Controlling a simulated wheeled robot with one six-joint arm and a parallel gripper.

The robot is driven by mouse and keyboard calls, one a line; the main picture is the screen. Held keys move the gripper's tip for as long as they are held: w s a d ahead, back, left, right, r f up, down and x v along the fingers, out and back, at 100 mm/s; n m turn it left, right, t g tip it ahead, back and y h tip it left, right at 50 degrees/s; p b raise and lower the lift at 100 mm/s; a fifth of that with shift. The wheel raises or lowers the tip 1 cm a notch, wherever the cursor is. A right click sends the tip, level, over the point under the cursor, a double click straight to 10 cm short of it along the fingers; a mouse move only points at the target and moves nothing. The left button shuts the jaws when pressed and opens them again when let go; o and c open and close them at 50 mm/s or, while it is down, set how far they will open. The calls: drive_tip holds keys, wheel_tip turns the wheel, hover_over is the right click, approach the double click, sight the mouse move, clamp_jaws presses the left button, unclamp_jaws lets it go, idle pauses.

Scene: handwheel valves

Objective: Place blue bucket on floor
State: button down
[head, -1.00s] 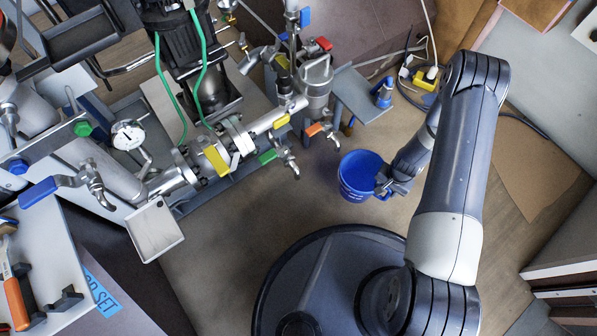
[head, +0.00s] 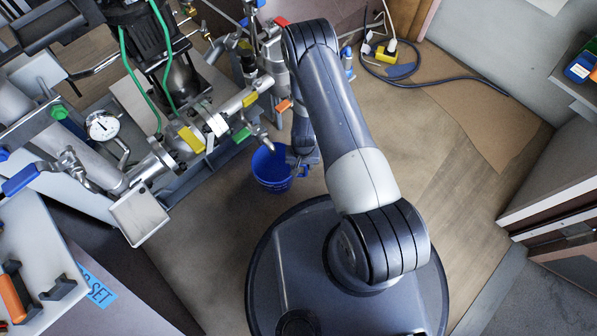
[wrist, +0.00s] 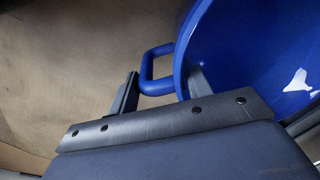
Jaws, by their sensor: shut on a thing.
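The blue bucket (head: 268,170) is in the head view, just in front of the pipework, with its mouth facing up and some white print on its side. My gripper (head: 298,163) is at the bucket's right side, partly hidden by my arm. In the wrist view the bucket (wrist: 255,50) fills the upper right, and its looped side handle (wrist: 146,70) sits between my two fingers (wrist: 163,80). The gripper is shut on this handle. The wooden floor (head: 420,130) lies below; I cannot tell the gap between bucket and floor.
Pipework with coloured valve levers (head: 195,137) stands close left of the bucket. A grey metal tray (head: 138,215) sticks out at the lower left. A yellow socket box (head: 385,52) and a black cable (head: 450,83) lie at the back.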

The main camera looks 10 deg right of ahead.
drive_tip(key=shift+f+b, duration=0.65)
drive_tip(key=shift+f, duration=1.5)
drive_tip(key=shift+f, duration=0.2)
drive_tip(key=c, duration=0.7)
unclamp_jaws()
drive_tip(key=shift+r, duration=0.1)
drive_tip(key=r+p, duration=0.4)
drive_tip(key=r, duration=0.8)
drive_tip(key=shift+d+r, duration=0.1)
drive_tip(key=shift+d, duration=0.1)
